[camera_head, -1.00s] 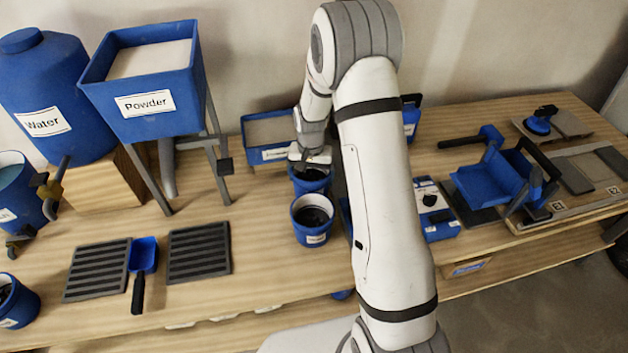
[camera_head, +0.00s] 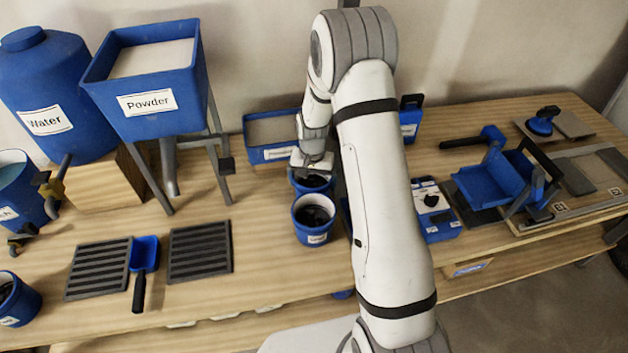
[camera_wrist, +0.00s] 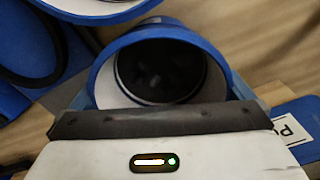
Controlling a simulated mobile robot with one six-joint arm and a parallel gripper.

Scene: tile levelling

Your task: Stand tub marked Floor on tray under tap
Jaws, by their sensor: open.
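Two blue tubs stand one behind the other at mid-table: the front tub (camera_head: 314,222) has a white label too small to read surely, and the rear tub (camera_head: 303,187) is partly hidden by my gripper (camera_head: 313,166). I cannot tell which is marked Floor. My gripper is open at the rear tub's rim. In the wrist view, a blue tub (camera_wrist: 218,62) with a dark inside lies just beyond the gripper's dark edge. Two dark ribbed trays, left (camera_head: 98,270) and right (camera_head: 200,252), lie flat and empty. A tap (camera_head: 60,180) is on the Water tank (camera_head: 45,85).
A blue scoop (camera_head: 145,258) lies between the trays. The Powder hopper (camera_head: 150,110) stands on legs behind them. A blue bin (camera_head: 270,152) is behind the tubs. A control box (camera_head: 435,212) stands to the right. Table is clear between the right tray and the front tub.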

